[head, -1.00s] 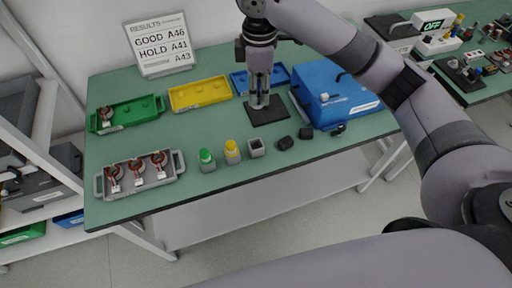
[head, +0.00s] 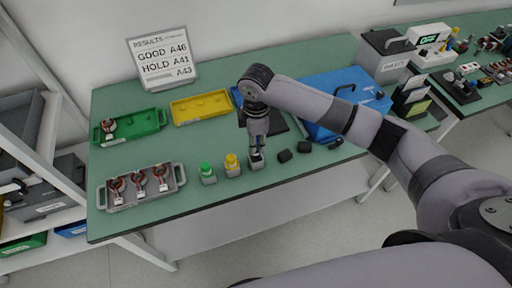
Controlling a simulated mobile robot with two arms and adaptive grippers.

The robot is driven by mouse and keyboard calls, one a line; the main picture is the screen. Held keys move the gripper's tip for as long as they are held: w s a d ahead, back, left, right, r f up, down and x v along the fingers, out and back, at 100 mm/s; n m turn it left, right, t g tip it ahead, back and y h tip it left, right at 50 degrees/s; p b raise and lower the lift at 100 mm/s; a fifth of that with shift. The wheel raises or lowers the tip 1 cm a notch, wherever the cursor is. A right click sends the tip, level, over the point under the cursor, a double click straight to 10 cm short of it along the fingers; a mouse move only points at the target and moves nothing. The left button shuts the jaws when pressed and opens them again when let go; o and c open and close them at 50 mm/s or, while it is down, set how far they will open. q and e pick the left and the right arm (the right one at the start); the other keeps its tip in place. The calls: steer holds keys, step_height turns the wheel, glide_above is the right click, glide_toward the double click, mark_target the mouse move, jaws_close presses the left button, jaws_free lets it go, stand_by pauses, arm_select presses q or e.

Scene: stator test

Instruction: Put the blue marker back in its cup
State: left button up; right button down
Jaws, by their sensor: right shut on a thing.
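My right gripper (head: 257,147) points down just above a small grey cup (head: 256,163), the rightmost of three in a row near the table's front edge. It is shut on the blue marker, which is mostly hidden by the fingers. I cannot tell whether the marker's lower end is inside the cup. A green marker (head: 206,168) and a yellow marker (head: 231,161) stand upright in the two cups to the left. My left gripper is not in view.
A grey tray (head: 126,204) with three red-and-metal parts stands front left. Behind are a green tray (head: 147,120), a yellow tray (head: 202,108) and a results sign (head: 163,60). Small black blocks (head: 285,156) lie right of the cup. A blue case (head: 320,92) stands behind my forearm.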

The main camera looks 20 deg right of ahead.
step_height(320, 180, down, 4)
steer(key=shift+s+r+p, duration=0.1)
steer(key=shift+r+p, duration=0.05)
steer(key=shift+p, duration=0.15)
steer(key=shift+f, duration=0.25)
steer(key=shift+f, duration=0.1)
steer(key=shift+f, duration=0.25)
steer(key=c, duration=1.3)
jaws_free()
steer(key=shift+c, duration=0.2)
steer(key=shift+r, duration=0.35)
step_height(320, 180, up, 12)
steer(key=shift+r+b, duration=0.1)
steer(key=shift+b, duration=0.8)
